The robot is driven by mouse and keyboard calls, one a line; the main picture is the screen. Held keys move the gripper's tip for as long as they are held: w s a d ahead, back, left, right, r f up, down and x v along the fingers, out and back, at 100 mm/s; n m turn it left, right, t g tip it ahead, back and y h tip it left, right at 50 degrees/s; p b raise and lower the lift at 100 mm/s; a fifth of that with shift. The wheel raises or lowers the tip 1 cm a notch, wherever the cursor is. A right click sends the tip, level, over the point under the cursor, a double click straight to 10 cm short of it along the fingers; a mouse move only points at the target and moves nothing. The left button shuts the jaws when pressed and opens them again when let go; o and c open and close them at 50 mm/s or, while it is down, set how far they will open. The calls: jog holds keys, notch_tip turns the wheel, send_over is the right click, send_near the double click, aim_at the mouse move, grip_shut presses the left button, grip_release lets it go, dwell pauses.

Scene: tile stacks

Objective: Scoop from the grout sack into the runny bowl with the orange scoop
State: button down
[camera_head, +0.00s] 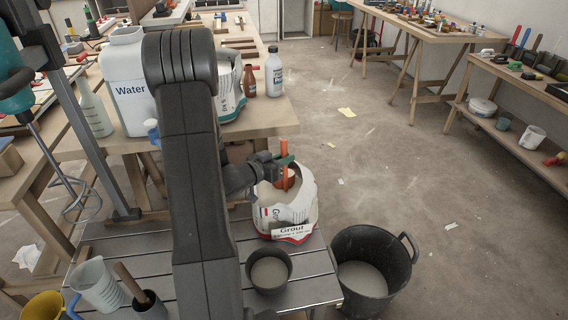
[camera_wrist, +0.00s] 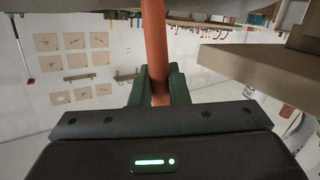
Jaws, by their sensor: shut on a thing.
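My gripper (camera_head: 284,160) is shut on the handle of the orange scoop (camera_head: 284,149) and holds it upright over the open grout sack. In the wrist view the green fingers (camera_wrist: 158,90) close on the orange handle (camera_wrist: 154,40). The scoop's lower end is inside the mouth of the sack; how much it holds cannot be told. The white and red grout sack (camera_head: 300,215), labelled "Grout", stands on the slatted grey surface. A small dark bowl (camera_head: 253,275) with grey contents stands just in front of it; no label shows whether it is the runny one.
A black bucket (camera_head: 403,285) with grey contents stands right of the slatted surface (camera_head: 318,287). A clear jug (camera_head: 98,285) and a dark cup with a wooden handle (camera_head: 150,306) are at front left. A water container (camera_head: 128,85) and bottles stand on the bench behind.

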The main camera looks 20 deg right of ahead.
jog(key=shift+r+m+t+h+b, duration=0.4)
jog(key=shift+m+b, duration=0.5)
jog(key=shift+b, duration=1.3)
jog(key=shift+r+m+h+b, duration=0.25)
jog(key=shift+m+h+b, duration=0.05)
jog(key=shift+b, duration=0.2)
jog(key=shift+r, duration=0.15)
notch_tip(320, 180, up, 8)
jog(key=p, duration=0.6)
jog(key=shift+p, duration=0.3)
